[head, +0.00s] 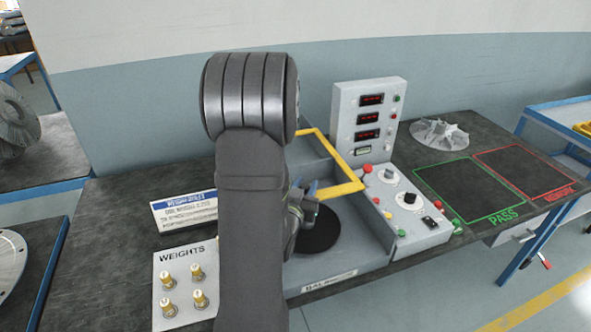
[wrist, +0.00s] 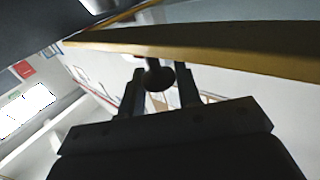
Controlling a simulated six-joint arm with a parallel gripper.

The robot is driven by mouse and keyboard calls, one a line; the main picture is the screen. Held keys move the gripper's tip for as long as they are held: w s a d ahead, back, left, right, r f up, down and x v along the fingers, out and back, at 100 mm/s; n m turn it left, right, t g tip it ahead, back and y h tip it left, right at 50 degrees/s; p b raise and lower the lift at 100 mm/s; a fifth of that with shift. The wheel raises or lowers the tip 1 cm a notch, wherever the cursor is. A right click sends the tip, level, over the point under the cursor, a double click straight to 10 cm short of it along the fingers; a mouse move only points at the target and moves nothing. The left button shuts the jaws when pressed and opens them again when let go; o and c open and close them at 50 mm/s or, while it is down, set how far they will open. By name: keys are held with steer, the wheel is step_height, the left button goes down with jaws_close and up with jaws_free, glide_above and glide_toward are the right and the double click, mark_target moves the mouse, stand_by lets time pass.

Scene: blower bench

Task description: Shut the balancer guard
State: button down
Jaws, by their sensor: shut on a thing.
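The balancer guard has a yellow frame (head: 345,166). It stands up over the grey balancer (head: 365,255), and its exact angle is hard to tell. My arm hides its left part in the head view. In the wrist view the guard's yellow bar (wrist: 200,45) runs across the top. A dark round knob (wrist: 158,76) sticks out below it. My gripper (wrist: 160,82) is shut on this knob, one finger on each side. My arm mostly hides the gripper in the head view.
The control panel (head: 408,198) and a display box (head: 366,122) stand right of and behind the guard. A weights board (head: 178,283) and a sign (head: 184,211) lie to the left. A grey impeller (head: 439,134) sits behind the empty green PASS area (head: 470,190) and red area (head: 524,172).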

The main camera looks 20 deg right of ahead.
steer(key=s, duration=0.8)
steer(key=shift+s, duration=0.25)
steer(key=c, duration=1.1)
jaws_free()
steer(key=shift+o, duration=0.2)
steer(key=shift+r, duration=0.1)
steer(key=s+d+r, duration=0.5)
steer(key=s+r, duration=0.5)
steer(key=r, duration=0.1)
steer(key=shift+s+d, duration=0.15)
steer(key=shift+s, duration=0.05)
